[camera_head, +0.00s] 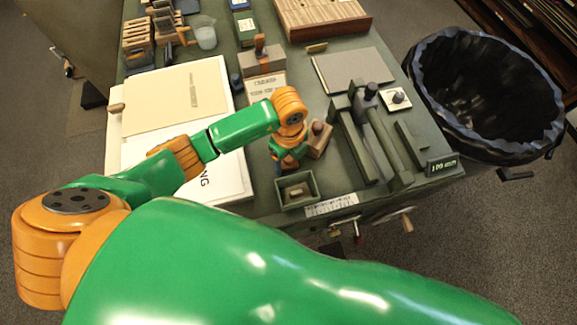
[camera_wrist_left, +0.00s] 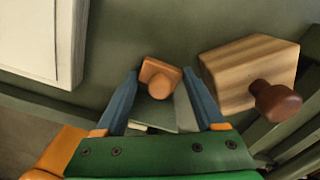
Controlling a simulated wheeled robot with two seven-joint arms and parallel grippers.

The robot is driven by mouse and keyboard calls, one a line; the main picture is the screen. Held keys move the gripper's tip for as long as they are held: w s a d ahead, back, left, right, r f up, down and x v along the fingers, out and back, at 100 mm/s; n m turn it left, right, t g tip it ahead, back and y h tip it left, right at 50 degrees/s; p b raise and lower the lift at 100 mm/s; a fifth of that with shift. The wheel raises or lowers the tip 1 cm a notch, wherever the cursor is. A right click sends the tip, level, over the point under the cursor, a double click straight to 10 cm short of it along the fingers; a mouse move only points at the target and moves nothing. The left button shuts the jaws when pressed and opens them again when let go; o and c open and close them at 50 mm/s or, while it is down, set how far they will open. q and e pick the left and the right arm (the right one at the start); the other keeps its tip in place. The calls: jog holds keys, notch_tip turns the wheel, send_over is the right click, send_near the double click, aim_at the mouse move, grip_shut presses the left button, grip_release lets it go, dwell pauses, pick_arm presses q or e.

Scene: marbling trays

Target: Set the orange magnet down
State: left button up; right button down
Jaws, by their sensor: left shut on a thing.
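The orange magnet (camera_wrist_left: 161,79) is a small orange-brown block with a round knob. It sits between the two blue fingers of my left gripper (camera_wrist_left: 160,88) in the left wrist view, and the gripper is shut on it. In the head view my left gripper (camera_head: 284,160) points down over the near part of the green bench, just behind a small open green box (camera_head: 311,190). The magnet is not clear there, hidden by the gripper. I cannot tell whether the magnet touches the bench top. My right gripper is not in view.
A wooden block with a dark knob (camera_wrist_left: 240,62) stands close to the right of the gripper. A white sheet and board (camera_head: 222,185) lie to the left. A green frame with a roller (camera_head: 380,140) stands to the right. A lined bin (camera_head: 480,90) is beyond the bench.

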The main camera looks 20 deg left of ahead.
aim_at(288, 158)
pick_arm(q)
jog(key=shift+f, duration=0.55)
jog(key=shift+r+p, duration=0.2)
jog(key=shift+p, duration=0.15)
jog(key=shift+c, duration=0.7)
jog(key=shift+f, duration=0.2)
jog(key=o, duration=1.3)
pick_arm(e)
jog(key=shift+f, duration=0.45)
pick_arm(q)
jog(key=shift+r, duration=0.2)
notch_tip(288, 158, up, 12)
jog(key=shift+r+p, duration=0.1)
jog(key=shift+p, duration=0.45)
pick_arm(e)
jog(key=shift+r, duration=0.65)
